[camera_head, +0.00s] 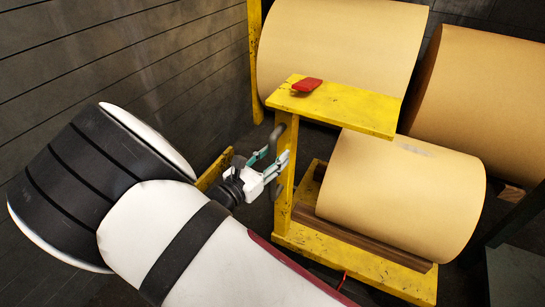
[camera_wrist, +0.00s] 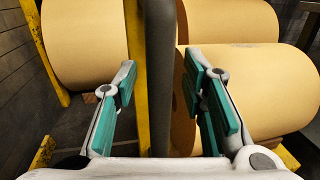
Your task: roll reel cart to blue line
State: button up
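The reel cart (camera_head: 345,106) is a yellow frame with a flat top plate, an upright post and a low base. A tan paper reel (camera_head: 400,192) lies on its base between dark rails. A dark grey handle (camera_head: 277,137) stands on the post's left side. My gripper (camera_head: 277,170) is at this handle, pointing right toward the post. In the wrist view, the handle bar (camera_wrist: 161,60) runs upright between the teal finger pads of my gripper (camera_wrist: 159,78). The fingers are open, with visible gaps beside the bar. No blue line shows in either view.
A red object (camera_head: 307,85) lies on the cart's top plate. Large tan rolls stand behind, one upper centre (camera_head: 340,45) and one at right (camera_head: 485,100). A dark panelled wall (camera_head: 110,50) is at left. A low yellow piece (camera_head: 214,169) sits behind my wrist.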

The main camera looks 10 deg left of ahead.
grip_shut()
